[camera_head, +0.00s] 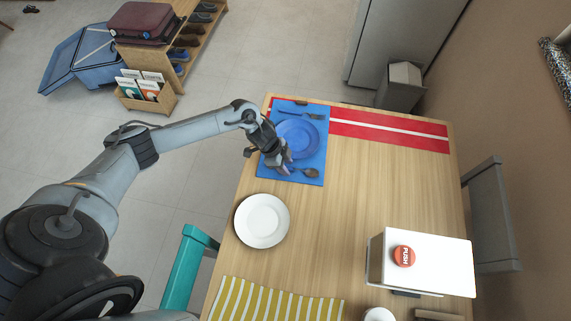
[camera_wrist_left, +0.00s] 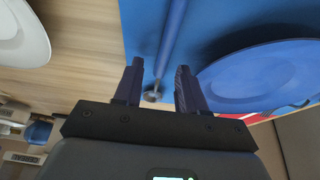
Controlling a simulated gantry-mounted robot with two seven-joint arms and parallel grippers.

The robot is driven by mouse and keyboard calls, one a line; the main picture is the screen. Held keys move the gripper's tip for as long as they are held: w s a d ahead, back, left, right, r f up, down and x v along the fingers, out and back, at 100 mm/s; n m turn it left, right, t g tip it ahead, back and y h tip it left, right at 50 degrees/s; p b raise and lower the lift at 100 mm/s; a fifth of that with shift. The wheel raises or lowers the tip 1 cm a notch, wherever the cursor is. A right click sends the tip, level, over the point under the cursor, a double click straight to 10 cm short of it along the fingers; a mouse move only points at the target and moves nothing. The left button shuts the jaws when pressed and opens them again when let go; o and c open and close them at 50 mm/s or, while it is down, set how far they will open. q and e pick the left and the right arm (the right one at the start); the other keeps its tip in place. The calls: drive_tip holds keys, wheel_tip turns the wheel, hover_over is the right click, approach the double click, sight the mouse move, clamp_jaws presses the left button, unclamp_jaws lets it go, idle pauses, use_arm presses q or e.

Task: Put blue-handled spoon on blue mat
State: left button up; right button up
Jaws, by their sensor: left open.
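The blue mat (camera_head: 318,155) lies at the far left of the wooden table, under a blue plate (camera_head: 298,138). The blue-handled spoon (camera_head: 311,173) lies on the mat's near part, its bowl to the right; my gripper covers most of its handle in the head view. My left gripper (camera_head: 285,165) is open over the spoon. In the left wrist view the blue handle (camera_wrist_left: 172,40) runs between the two open fingers (camera_wrist_left: 158,80), with a bit of metal showing near the gripper base. The rest of the bowl is hidden there. My right gripper is not in view.
A dark fork (camera_head: 300,114) lies on the mat beyond the blue plate. A white plate (camera_head: 262,221) sits nearer, and a white box with a red push button (camera_head: 404,256) stands at right. A striped yellow cloth (camera_head: 270,300) is at the front. The table's middle is clear.

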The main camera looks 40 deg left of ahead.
use_arm(q)
drive_tip(key=p+v, duration=0.2)
drive_tip(key=v, duration=0.9)
drive_tip(key=s+d+r+n+t, duration=0.1)
drive_tip(key=d+t, duration=0.2)
drive_tip(key=d, duration=0.6)
drive_tip(key=s+d+t, duration=0.2)
drive_tip(key=d, duration=0.8)
drive_tip(key=s+a+r+n+g+y, duration=0.1)
drive_tip(key=s+a+n, duration=0.2)
drive_tip(key=s, duration=0.4)
drive_tip(key=s+a+r+n+g+y, duration=0.1)
drive_tip(key=s+a+n, duration=0.3)
drive_tip(key=s, duration=0.4)
drive_tip(key=shift+s+r+n+g+y, duration=0.25)
drive_tip(key=shift+r+n+g+y, duration=0.05)
drive_tip(key=shift+n+g+y, duration=0.55)
